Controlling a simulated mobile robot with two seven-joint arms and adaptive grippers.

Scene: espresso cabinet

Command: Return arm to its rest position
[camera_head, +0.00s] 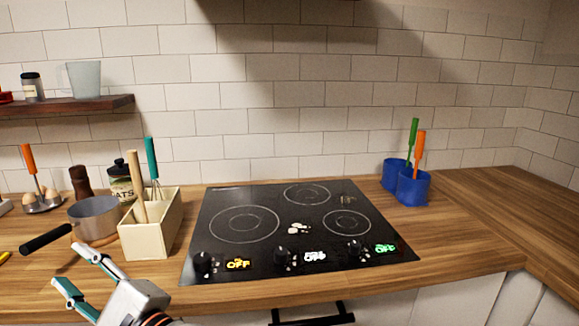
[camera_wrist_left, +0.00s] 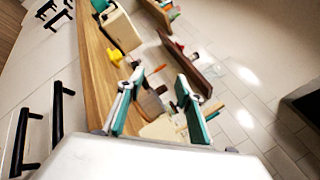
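My left gripper (camera_head: 66,265) is at the lower left of the head view, in front of the counter's edge area. Its two teal-tipped fingers are spread apart with nothing between them. The left wrist view shows the same open fingers (camera_wrist_left: 160,82), with counter items beyond them. The gripper is near a grey saucepan (camera_head: 94,217) with a black handle and a cream utensil box (camera_head: 152,240), and I see no contact with either. My right gripper is not in view.
A black cooktop (camera_head: 270,245) with several knobs fills the middle of the wooden counter (camera_head: 470,222). Blue holders (camera_head: 413,190) with green- and orange-handled utensils stand at right. A wooden shelf (camera_head: 70,106) hangs at left. The right counter is mostly clear.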

